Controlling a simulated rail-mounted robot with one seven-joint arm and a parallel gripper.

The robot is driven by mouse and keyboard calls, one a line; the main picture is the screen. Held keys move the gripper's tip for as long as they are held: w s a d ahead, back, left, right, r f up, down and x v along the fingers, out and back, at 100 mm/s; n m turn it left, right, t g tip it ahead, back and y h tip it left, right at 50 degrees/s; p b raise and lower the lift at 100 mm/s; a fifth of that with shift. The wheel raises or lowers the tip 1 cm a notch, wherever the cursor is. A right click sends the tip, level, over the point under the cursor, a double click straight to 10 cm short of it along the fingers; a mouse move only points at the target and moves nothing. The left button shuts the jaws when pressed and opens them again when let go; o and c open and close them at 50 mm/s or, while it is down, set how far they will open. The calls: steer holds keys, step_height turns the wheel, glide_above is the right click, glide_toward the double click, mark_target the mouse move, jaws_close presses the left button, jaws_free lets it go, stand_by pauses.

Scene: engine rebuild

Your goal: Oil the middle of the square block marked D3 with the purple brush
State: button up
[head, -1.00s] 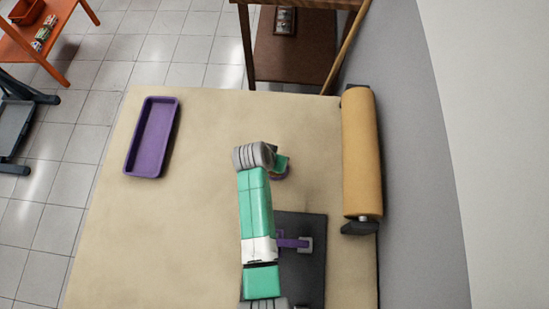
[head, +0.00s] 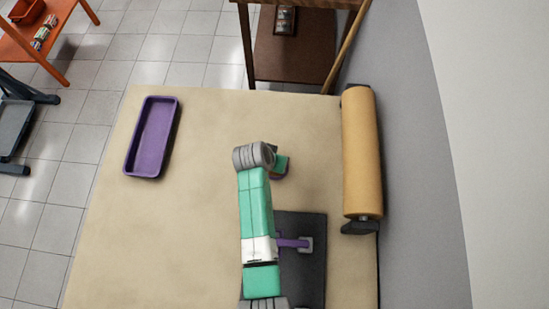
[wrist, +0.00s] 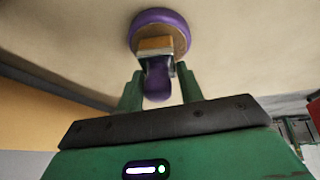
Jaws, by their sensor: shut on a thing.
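My gripper (wrist: 160,88) is shut on the purple brush (wrist: 157,82), with one green finger on each side of its handle. The brush's tan ferrule points into or over a round purple-rimmed dish (wrist: 181,17); I cannot tell whether the bristles touch it. In the head view my gripper (head: 281,164) is over the table right of my wrist, and covers most of the dish. A grey square piece (head: 306,244) with a purple bar (head: 290,243) lies on a dark mat (head: 312,283), partly behind my arm. No D3 mark is readable.
A purple tray (head: 130,170) lies at the left of the beige table (head: 205,200). A tan roll (head: 361,150) on dark end supports runs along the right edge. The table between the tray and my arm is clear.

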steer(key=shift+f, duration=0.1)
stand_by(0.3)
step_height(320, 180, up, 7)
steer(key=p, duration=0.6)
steer(key=shift+p, duration=0.4)
step_height(320, 180, up, 15)
steer(key=s+n+y, duration=0.1)
steer(key=n, duration=0.2)
steer(key=shift+t, duration=0.4)
steer(key=s+r+p, duration=0.3)
steer(key=s+p, duration=0.1)
steer(key=p, duration=0.2)
steer(key=s+r+p, duration=0.4)
steer(key=p, duration=0.2)
steer(key=shift+s+d+r, duration=0.2)
steer(key=shift+s+r, duration=0.05)
steer(key=shift+r, duration=0.05)
